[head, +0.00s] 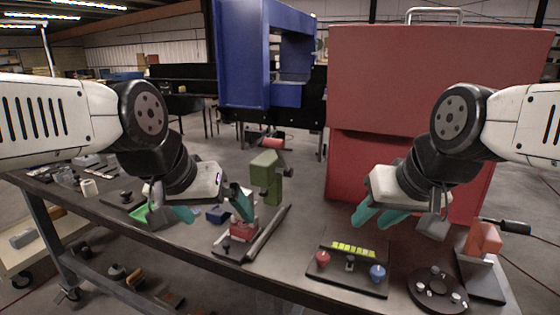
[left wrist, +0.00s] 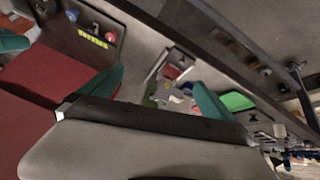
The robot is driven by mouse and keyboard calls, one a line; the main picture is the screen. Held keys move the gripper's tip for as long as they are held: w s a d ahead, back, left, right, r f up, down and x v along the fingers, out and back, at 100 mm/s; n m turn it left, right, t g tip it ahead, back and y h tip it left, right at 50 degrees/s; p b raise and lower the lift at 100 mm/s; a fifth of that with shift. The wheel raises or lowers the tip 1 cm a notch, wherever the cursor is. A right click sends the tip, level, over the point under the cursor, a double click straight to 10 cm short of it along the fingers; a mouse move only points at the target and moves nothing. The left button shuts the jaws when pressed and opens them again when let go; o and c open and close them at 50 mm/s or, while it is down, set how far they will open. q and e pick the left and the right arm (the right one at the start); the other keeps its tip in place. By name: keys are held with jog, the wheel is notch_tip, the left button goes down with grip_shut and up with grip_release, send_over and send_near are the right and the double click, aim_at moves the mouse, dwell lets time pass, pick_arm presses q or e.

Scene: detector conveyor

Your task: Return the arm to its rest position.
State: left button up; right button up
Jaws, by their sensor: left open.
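My left gripper (head: 216,212) hangs above the left half of the dark workbench (head: 300,222), its teal fingers apart with nothing held between them. In the left wrist view its two teal fingers (left wrist: 158,92) are also spread, with bench items visible beyond the gap. My left arm comes in from the left edge, bent at the elbow. My right gripper (head: 376,220) hangs above the right half of the bench, before the red cabinet. Its teal fingertips look apart and no held object shows. Whether either gripper touches anything below cannot be told.
A green block-like fixture (head: 266,178) stands between the grippers. A panel with red and blue knobs (head: 348,267) and a round dark disc (head: 437,290) lie at the front right. A large red cabinet (head: 420,80) and a blue machine frame (head: 242,60) stand behind the bench.

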dwell(0.6)
pick_arm(q)
jog(key=w+r+m+g+y, duration=0.1)
jog(key=w+r+m+g, duration=0.2)
jog(key=w+r+m, duration=0.6)
jog(key=w+r+m+g+y, duration=0.1)
jog(key=w+r+m+g, duration=0.15)
jog(key=w+m, duration=1.1)
notch_tip(320, 180, down, 10)
jog(key=n, duration=0.1)
jog(key=shift+w+g, duration=0.35)
jog(key=shift+w, duration=0.1)
jog(key=shift+d, duration=0.1)
